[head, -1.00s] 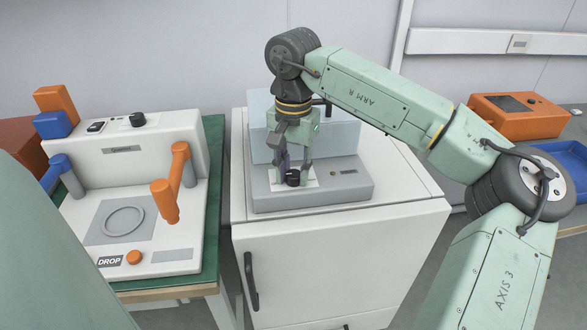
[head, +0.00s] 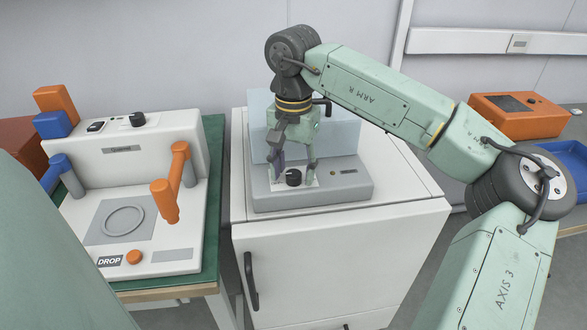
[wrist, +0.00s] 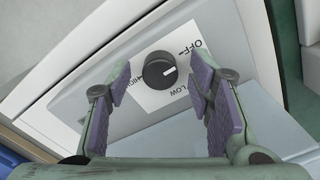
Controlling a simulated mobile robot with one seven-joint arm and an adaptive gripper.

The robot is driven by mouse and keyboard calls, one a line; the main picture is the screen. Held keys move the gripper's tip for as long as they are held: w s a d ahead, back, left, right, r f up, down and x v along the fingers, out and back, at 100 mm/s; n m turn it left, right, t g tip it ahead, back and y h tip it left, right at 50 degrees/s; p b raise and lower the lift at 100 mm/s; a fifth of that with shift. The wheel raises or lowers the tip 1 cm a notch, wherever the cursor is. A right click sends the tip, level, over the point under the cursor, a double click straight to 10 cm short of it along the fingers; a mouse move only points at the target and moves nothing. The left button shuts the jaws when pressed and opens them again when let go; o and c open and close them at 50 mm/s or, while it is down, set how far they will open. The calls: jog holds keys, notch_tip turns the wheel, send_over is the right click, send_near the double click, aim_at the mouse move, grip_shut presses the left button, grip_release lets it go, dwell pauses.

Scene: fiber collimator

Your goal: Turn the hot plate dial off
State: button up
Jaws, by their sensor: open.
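The hot plate dial (head: 293,178) is a black round knob on the front of a grey hot plate (head: 350,192). In the wrist view the dial (wrist: 159,70) sits on a white label (wrist: 150,97) marked OFF, LOW and HIGH. Its white pointer line points right in that view, between OFF and LOW. My gripper (head: 294,171) is above the dial, pointing down. In the wrist view the purple-padded fingers of my gripper (wrist: 162,80) stand open on either side of the dial, with gaps on both sides. Nothing is held.
The hot plate stands on a white cabinet (head: 400,190) with a pale translucent panel (head: 340,140) behind my gripper. A white device (head: 185,225) with orange and blue levers is at the left. An orange box (head: 510,125) and a blue tray (head: 565,160) are at the right.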

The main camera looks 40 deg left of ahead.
aim_at(292, 174)
notch_tip(292, 174, up, 12)
jog(key=shift+f, duration=0.2)
jog(key=shift+s, duration=0.1)
dwell(0.5)
